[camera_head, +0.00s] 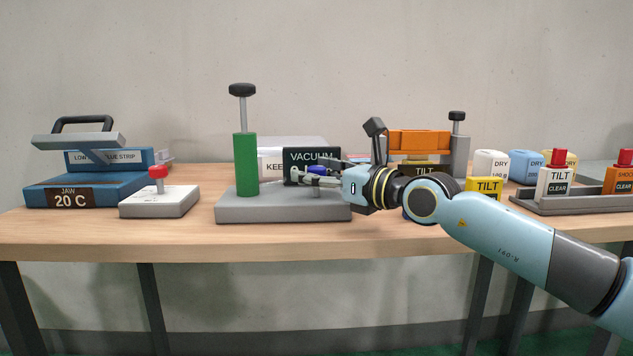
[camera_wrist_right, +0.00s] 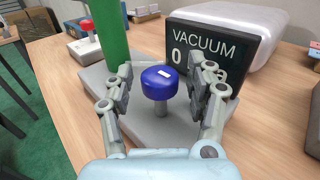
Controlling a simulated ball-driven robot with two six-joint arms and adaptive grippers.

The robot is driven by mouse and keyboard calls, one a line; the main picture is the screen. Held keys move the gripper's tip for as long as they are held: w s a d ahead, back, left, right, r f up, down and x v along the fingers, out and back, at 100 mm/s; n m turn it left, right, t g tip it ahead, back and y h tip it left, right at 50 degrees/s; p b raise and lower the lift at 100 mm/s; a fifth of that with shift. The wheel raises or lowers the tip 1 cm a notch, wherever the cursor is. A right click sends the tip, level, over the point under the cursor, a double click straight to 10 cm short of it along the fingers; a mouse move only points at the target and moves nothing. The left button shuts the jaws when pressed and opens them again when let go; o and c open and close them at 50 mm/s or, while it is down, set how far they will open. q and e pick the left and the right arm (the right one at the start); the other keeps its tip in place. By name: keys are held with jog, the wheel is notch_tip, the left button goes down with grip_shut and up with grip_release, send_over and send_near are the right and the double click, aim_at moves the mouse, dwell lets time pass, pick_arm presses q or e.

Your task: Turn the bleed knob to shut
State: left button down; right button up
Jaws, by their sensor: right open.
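The bleed knob appears to be the blue round knob (camera_wrist_right: 159,83) with a white mark on top, on a short grey stem. It stands on a grey base (camera_head: 235,210), in front of the black VACUUM display (camera_wrist_right: 214,46). In the head view the knob (camera_head: 317,169) is partly covered by my fingers. My right gripper (camera_head: 308,177) comes in from the right at knob height. In the right wrist view the open fingers (camera_wrist_right: 164,86) stand on either side of the knob, with small gaps visible. My left gripper is not in view.
A green column (camera_head: 246,164) with a black-topped plunger stands left on the same base. A white block with a red button (camera_head: 158,186) and a blue JAW device (camera_head: 85,190) stand farther left. TILT and DRY blocks (camera_head: 491,163) stand at right. Bare wood lies along the table front.

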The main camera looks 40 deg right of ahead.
grip_shut()
dwell(0.3)
jog(key=shift+w, duration=0.1)
